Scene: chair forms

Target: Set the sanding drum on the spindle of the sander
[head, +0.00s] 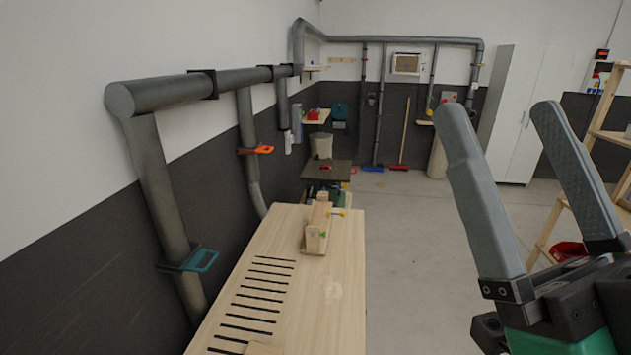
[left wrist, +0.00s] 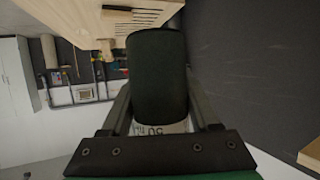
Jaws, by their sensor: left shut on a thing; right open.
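The sanding drum (left wrist: 159,75), a dark cylinder with a pale printed band at its near end, fills the middle of the left wrist view. My left gripper (left wrist: 160,100) is shut on it, one finger along each side, and the drum hides the fingertips. The left gripper is outside the head view. My right gripper (head: 500,112) is open and empty, raised at the right of the head view. A machine with a dark flat top and green parts, probably the sander (head: 326,171), stands beyond the bench in the head view. I cannot make out its spindle.
A wooden bench (head: 335,315) with dark slots carries a wooden jig (head: 317,228) at its far end. Grey duct pipes (head: 165,190) run along the left wall. A wooden shelf rack (head: 590,150) stands at right. The floor right of the bench is clear.

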